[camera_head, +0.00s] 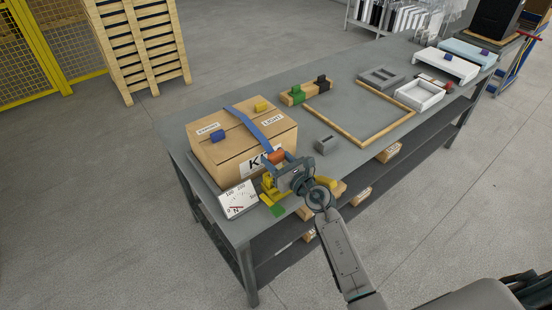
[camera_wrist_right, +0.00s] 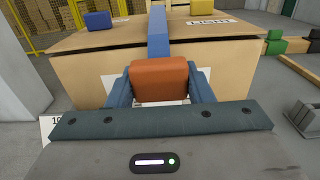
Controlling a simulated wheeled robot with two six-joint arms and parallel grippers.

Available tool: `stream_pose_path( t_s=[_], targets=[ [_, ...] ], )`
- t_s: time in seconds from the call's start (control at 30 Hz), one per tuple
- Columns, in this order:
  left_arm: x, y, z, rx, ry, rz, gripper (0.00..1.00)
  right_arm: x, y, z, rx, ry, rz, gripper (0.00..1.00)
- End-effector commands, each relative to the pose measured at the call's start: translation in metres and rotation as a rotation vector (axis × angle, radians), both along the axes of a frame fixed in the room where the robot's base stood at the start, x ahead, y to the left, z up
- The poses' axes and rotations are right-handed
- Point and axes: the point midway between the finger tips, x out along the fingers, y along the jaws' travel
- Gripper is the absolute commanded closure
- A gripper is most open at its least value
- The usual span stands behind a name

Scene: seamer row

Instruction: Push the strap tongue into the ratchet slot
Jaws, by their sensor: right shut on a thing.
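A cardboard box (camera_head: 225,156) stands at the near left end of the grey workbench. A blue strap (camera_head: 250,122) runs over its top and down its front; it also shows in the right wrist view (camera_wrist_right: 158,32). An orange block (camera_wrist_right: 160,80), apparently the strap tongue, is at the strap's lower end. My right gripper (camera_head: 277,158) is shut on it, one blue finger on each side, in front of the box. A yellow fitting (camera_head: 268,185), perhaps the ratchet, stands just below, partly hidden by my gripper; its slot cannot be made out. My left gripper is not in view.
A dial gauge (camera_head: 238,198) sits left of the yellow fitting. A small grey slotted block (camera_head: 326,145) stands right of the box. A wooden frame (camera_head: 375,137), green and black blocks and a white tray (camera_head: 420,94) lie further right.

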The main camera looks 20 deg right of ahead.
Motion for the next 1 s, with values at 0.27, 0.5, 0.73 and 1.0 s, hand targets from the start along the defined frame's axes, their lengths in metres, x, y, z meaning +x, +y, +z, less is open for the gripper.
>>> stream_pose_path(
  t_s=[0.27, 0.5, 0.73, 1.0],
  targets=[
    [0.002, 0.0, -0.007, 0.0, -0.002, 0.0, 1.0, 0.0, 0.0, -0.008, 0.0, 0.0, 0.0, 0.76],
    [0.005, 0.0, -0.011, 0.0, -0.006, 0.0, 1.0, 0.0, 0.0, -0.014, 0.0, 0.0, 0.0, 0.76],
    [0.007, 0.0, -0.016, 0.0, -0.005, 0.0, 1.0, 0.0, 0.0, -0.02, 0.001, 0.0, 0.0, 0.76],
    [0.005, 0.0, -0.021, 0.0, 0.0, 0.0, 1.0, 0.0, 0.0, -0.027, 0.001, 0.0, 0.0, 0.76]
  ],
)
